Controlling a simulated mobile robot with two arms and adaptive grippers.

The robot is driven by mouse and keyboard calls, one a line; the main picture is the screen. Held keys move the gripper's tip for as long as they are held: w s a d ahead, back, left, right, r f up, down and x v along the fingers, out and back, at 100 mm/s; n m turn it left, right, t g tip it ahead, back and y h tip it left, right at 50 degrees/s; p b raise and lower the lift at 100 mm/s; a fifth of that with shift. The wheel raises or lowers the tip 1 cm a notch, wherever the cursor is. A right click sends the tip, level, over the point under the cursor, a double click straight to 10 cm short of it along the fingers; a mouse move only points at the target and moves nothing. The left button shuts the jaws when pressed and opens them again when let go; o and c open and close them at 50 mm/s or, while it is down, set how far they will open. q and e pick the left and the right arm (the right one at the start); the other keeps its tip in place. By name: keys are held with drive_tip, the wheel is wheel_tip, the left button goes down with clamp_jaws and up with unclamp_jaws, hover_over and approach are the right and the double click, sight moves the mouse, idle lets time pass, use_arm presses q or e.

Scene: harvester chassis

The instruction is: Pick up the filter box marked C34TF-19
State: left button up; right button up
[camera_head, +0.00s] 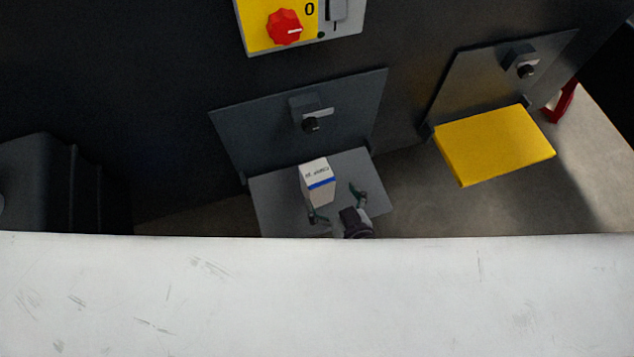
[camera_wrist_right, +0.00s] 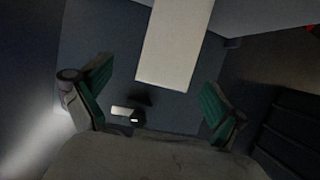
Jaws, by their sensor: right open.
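The filter box (camera_head: 318,181) is a white box with a blue stripe and dark printing too small to read surely. It stands on a grey fold-down shelf (camera_head: 275,205) in the head view. My right gripper (camera_head: 337,205) is open beside the box, at its lower right in the head view. In the right wrist view the pale box (camera_wrist_right: 175,45) reaches in from the top, between and beyond the open green-padded fingers of the right gripper (camera_wrist_right: 157,100). The fingers do not touch it visibly. My left gripper is in neither view.
A yellow shelf (camera_head: 495,145) sticks out at the right. A yellow panel with a red rotary knob (camera_head: 285,27) is above. Dark plates with latches back both shelves. A broad white surface (camera_head: 320,295) fills the foreground and hides the lower part of the scene.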

sight(317, 178)
drive_tip(key=x, duration=0.6)
drive_tip(key=shift+w+a+f, duration=0.15)
drive_tip(key=shift+w+a, duration=0.05)
drive_tip(key=shift+a, duration=0.35)
drive_tip(key=c, duration=1.5)
drive_tip(key=shift+c, duration=0.8)
